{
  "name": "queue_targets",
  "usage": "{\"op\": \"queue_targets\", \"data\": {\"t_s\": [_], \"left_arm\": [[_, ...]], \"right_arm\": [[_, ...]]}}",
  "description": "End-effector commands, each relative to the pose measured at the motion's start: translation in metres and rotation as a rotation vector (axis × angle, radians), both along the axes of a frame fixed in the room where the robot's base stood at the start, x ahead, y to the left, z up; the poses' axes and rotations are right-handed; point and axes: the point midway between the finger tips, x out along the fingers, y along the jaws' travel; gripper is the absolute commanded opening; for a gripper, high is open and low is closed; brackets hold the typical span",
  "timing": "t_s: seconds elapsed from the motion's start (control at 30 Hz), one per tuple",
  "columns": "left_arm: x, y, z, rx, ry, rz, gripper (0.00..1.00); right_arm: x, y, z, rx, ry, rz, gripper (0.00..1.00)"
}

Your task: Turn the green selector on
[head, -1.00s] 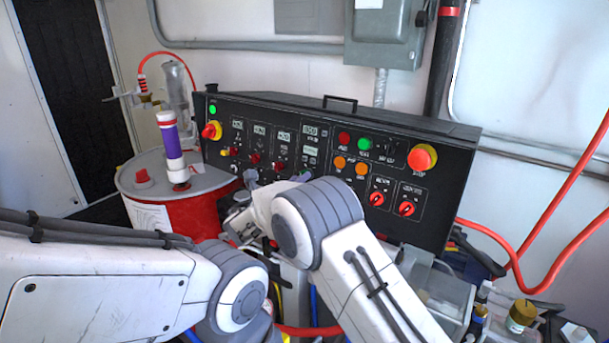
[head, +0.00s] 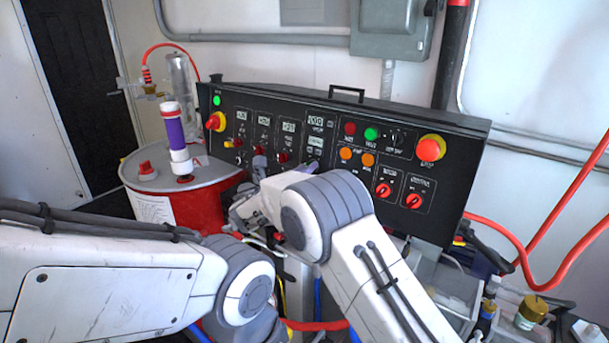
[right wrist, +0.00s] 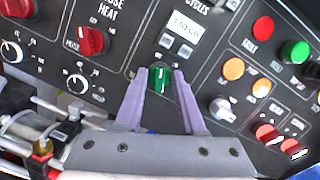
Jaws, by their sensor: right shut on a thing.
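The green selector (right wrist: 158,86) is on the black control panel, just below a small lit display. In the right wrist view, the two purple fingers of my right gripper (right wrist: 161,80) stand on its left and right sides, shut on it. Its turned angle is hard to read. In the head view my right arm covers the selector, and the right gripper (head: 286,169) is mostly hidden behind its own wrist at the panel's lower middle. My left arm crosses the lower left of the head view, but its gripper is not visible.
The panel (head: 460,190) carries red knobs, orange buttons and a red stop button (head: 430,149). A red drum (head: 205,205) with a purple-banded cylinder (head: 174,132) stands left. Pipe fittings (right wrist: 30,135) lie close left of the right gripper. Red hoses run at right.

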Motion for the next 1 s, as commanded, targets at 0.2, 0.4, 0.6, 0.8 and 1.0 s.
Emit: {"op": "queue_targets", "data": {"t_s": [0.2, 0.4, 0.6, 0.8, 1.0], "left_arm": [[0.0, 0.0, -0.036, 0.0, 0.0, 0.0, 0.0], [0.0, 0.0, -0.061, 0.0, 0.0, 0.0, 0.0], [0.0, 0.0, -0.079, 0.0, 0.0, 0.0, 0.0], [0.0, 0.0, -0.089, 0.0, 0.0, 0.0, 0.0], [0.0, 0.0, -0.095, 0.0, 0.0, 0.0, 0.0]], "right_arm": [[0.0, 0.001, -0.007, 0.14, -0.105, -0.033, 0.0], [0.0, 0.001, -0.006, 0.292, -0.215, -0.068, 0.0], [0.0, 0.001, -0.004, 0.441, -0.322, -0.101, 0.0], [0.0, 0.001, -0.003, 0.57, -0.416, -0.132, 0.0], [0.0, 0.001, -0.002, 0.668, -0.486, -0.155, 0.0]]}}
